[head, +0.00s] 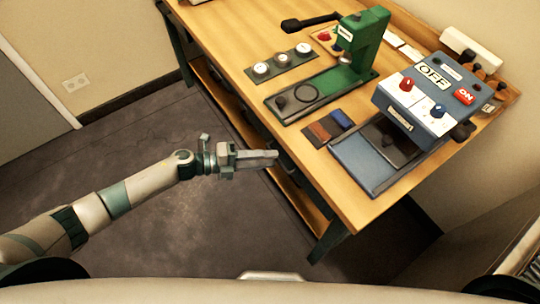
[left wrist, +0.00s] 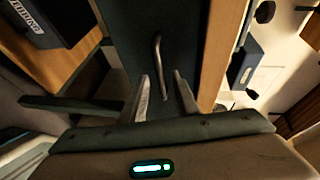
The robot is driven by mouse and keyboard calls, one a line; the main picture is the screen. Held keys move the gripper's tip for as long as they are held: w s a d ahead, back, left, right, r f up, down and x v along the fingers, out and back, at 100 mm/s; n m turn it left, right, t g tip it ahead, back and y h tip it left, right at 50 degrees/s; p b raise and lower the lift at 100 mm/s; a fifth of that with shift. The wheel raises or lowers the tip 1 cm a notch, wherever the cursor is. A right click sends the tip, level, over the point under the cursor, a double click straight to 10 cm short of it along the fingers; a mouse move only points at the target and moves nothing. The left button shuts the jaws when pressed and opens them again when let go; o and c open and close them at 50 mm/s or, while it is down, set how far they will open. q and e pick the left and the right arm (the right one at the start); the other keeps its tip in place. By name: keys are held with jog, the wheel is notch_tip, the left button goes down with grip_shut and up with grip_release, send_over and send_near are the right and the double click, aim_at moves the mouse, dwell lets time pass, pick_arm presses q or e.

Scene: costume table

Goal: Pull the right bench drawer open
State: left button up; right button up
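The bench drawer front (left wrist: 130,45) is a dark green panel under the wooden bench top, with a thin bent metal handle (left wrist: 158,65). In the left wrist view, my left gripper (left wrist: 164,82) is open, its two fingers apart on either side of the handle's near end. No contact between fingers and handle can be made out. In the head view, my left gripper (head: 272,157) is at the bench's front side, below the top's edge, and it mostly hides the drawer behind it. My right gripper is not in view.
The wooden bench (head: 235,65) carries a green press (head: 360,45), a grey-blue control box (head: 425,95) marked OFF and ON, a panel with dials (head: 280,64) and small colored swatches (head: 330,127). A lower shelf (head: 300,200) runs beneath. The floor (head: 150,140) in front is clear.

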pick_arm(q)
jog(key=shift+w+d+f, duration=0.1)
jog(key=shift+w+d, duration=0.05)
jog(key=shift+d, duration=0.5)
grip_shut()
jog(key=s+a+b, duration=0.1)
jog(key=s+a, duration=0.9)
jog(key=a, duration=0.4)
jog(key=shift+s+a, duration=0.3)
jog(key=shift+s, duration=0.05)
grip_release()
